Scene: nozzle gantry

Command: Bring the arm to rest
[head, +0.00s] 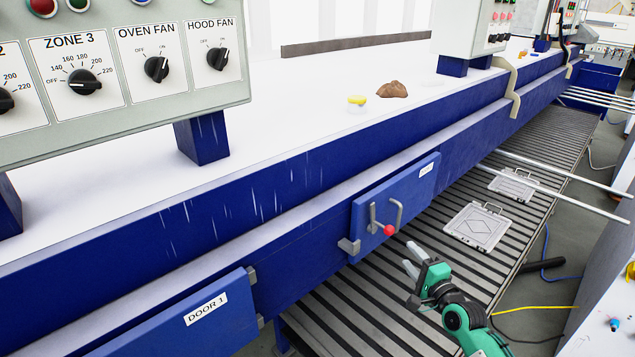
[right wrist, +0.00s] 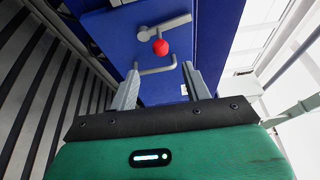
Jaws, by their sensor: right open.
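My right gripper (head: 412,259) is green with grey fingers and is open and empty. It stands over the slatted conveyor, just in front of a blue oven door (head: 420,196). The door carries a grey handle and a latch lever with a red knob (head: 389,230). In the right wrist view, the two spread fingers (right wrist: 160,85) point toward the door, with the red knob (right wrist: 160,46) and the handle (right wrist: 158,68) seen between them. The fingers appear apart from the handle. The door looks closed against the oven front. My left gripper is not in view.
The slatted conveyor (head: 365,318) runs along the oven and carries two flat metal moulds (head: 478,226) (head: 513,184). DOOR 1 (head: 180,325) is at the lower left. A control panel (head: 110,75) stands above. Cables lie on the floor at right, beside a white cabinet (head: 600,310).

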